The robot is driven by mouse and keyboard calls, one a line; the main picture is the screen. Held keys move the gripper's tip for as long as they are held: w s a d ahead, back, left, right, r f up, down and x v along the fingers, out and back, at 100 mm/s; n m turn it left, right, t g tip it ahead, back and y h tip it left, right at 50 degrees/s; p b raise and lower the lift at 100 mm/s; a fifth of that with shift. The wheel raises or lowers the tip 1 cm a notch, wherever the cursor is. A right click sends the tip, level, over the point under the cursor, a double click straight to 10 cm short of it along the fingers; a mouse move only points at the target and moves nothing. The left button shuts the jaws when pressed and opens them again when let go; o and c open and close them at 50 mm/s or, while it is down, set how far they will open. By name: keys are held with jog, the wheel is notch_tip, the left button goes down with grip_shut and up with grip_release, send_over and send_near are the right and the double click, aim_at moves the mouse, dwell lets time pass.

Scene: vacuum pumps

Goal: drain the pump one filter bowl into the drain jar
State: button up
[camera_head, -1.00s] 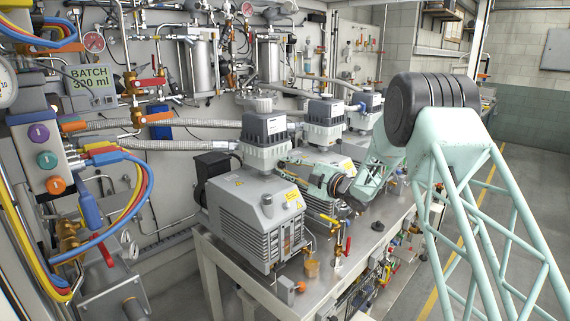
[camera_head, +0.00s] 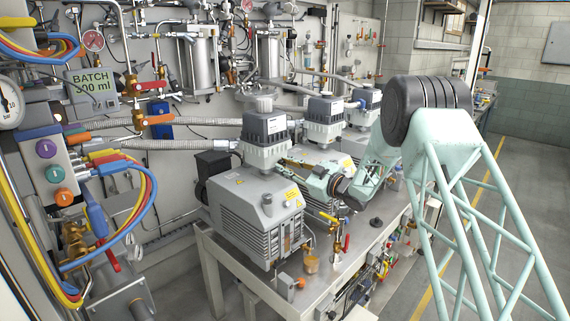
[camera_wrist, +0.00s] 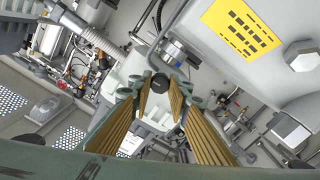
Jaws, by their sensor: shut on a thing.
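Pump one is most likely the nearest grey pump (camera_head: 262,215), with a grey and dark filter housing (camera_head: 264,135) on its top. My gripper (camera_head: 290,162) reaches left across the pump top, beside the base of that housing. In the wrist view, the gripper's ribbed fingers (camera_wrist: 160,86) are closed around a small black knob (camera_wrist: 158,83). I cannot tell whether this knob belongs to the filter bowl. A small jar with amber contents (camera_head: 312,264), likely the drain jar, stands on the bench in front of the pump. The gripper is apart from it.
A red-handled valve (camera_head: 347,243) stands beside the jar. More pumps (camera_head: 325,120) stand behind along the bench (camera_head: 215,245). Corrugated hoses (camera_head: 180,145) run to the wall. A yellow-labelled grey casing (camera_wrist: 242,30) is close to the gripper in the wrist view. Floor at right is open.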

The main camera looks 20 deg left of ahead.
jog(key=shift+m, duration=0.4)
jog(key=o, duration=1)
jog(key=shift+c, duration=0.2)
jog(key=shift+b+v, duration=0.35)
jog(key=shift+v, duration=0.8)
jog(key=shift+b+v, duration=0.75)
jog(key=shift+v, duration=2.1)
jog(key=shift+r, duration=0.1)
